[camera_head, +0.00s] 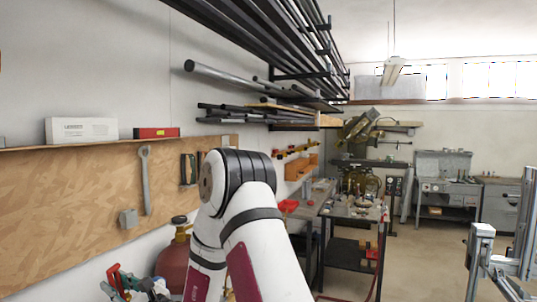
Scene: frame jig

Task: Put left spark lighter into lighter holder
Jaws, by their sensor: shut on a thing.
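My gripper is not in view; only white, black and dark red links of my arm show in the middle of the head view. I cannot make out either a spark lighter or the lighter holder. Small objects on the far workbench (350,212) are too small to tell apart, and my arm hides part of the area in front of the wall.
A wooden wall panel (75,205) with a hanging wrench (145,180) is at left. A red gas cylinder (175,262) and a cluster of tools (130,287) stand below it. Metal stock fills a rack (300,75) above. Floor (425,260) is clear right of the workbench.

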